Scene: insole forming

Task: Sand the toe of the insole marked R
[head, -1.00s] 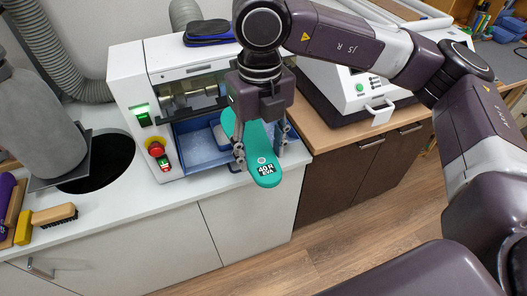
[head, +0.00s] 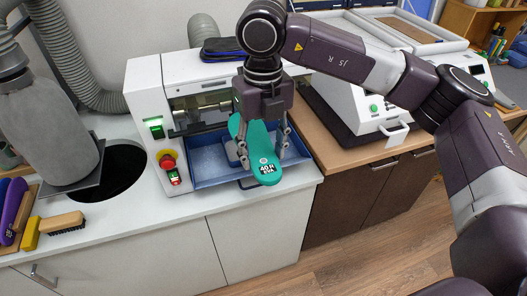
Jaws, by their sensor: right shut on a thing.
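The green insole (head: 262,160) carries a dark label reading 40 R EVA near its front end. My right gripper (head: 263,158) is shut on the insole across its width and holds it in front of the sanding machine (head: 146,96). The insole's far end points up toward the machine opening and is partly hidden by the gripper. The machine's roller (head: 205,110) shows inside the opening, above a blue tray (head: 205,182). My left gripper is not in the head view.
A dark insole pair (head: 222,49) lies on top of the machine. A red stop button (head: 167,160) is on its front. A wooden brush (head: 62,222) and a round hole (head: 115,172) are at left. A white press (head: 365,105) stands at right.

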